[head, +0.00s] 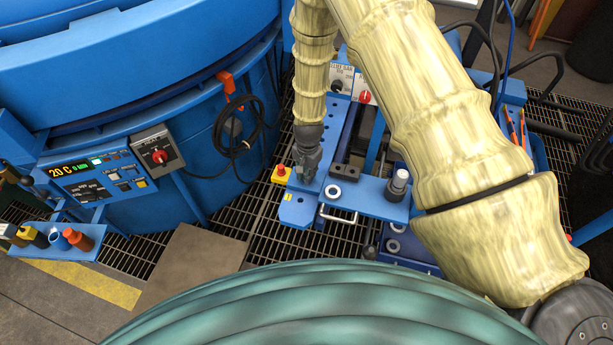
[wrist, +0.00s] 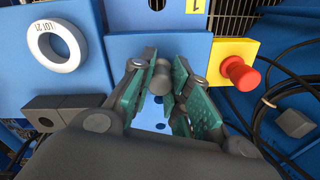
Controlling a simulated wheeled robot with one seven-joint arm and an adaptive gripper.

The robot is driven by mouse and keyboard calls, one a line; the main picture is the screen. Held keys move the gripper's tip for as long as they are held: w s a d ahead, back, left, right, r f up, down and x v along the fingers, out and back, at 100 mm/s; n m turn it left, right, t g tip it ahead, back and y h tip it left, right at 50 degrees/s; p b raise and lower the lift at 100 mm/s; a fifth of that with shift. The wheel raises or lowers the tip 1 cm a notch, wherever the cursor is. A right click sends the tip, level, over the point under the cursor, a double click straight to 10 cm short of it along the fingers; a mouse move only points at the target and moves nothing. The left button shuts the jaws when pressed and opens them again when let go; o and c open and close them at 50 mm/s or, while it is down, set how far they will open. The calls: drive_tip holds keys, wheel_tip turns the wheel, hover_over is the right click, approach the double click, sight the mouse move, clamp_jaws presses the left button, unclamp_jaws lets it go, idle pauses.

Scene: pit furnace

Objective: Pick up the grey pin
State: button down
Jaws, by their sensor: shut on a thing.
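My gripper (head: 307,170) reaches down over the blue bench plate (head: 298,213) in the head view. In the wrist view its green-padded fingers (wrist: 164,72) are closed around the grey pin (wrist: 160,80). The pin shows as a short grey cylinder with a rounded end between the pads. Its lower part is hidden by the fingers. In the head view the pin cannot be made out apart from the gripper.
A red button on a yellow box (head: 281,174) stands close left of my gripper. Right of it are a dark block (head: 345,172), a white ring (head: 333,191) and a grey cylinder (head: 400,182). The blue furnace (head: 190,120) with its control panel fills the left.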

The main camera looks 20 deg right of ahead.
sight(306, 172)
drive_tip(key=shift+r, duration=0.1)
drive_tip(key=shift+r, duration=0.5)
wheel_tip(306, 172, up, 2)
drive_tip(key=shift+b, duration=0.5)
drive_tip(key=s+a+r+b, duration=0.1)
drive_tip(key=s+a+b, duration=0.1)
drive_tip(key=s, duration=1.4)
drive_tip(key=shift+a+r, duration=0.15)
drive_tip(key=shift+r, duration=0.25)
drive_tip(key=shift+w, duration=0.15)
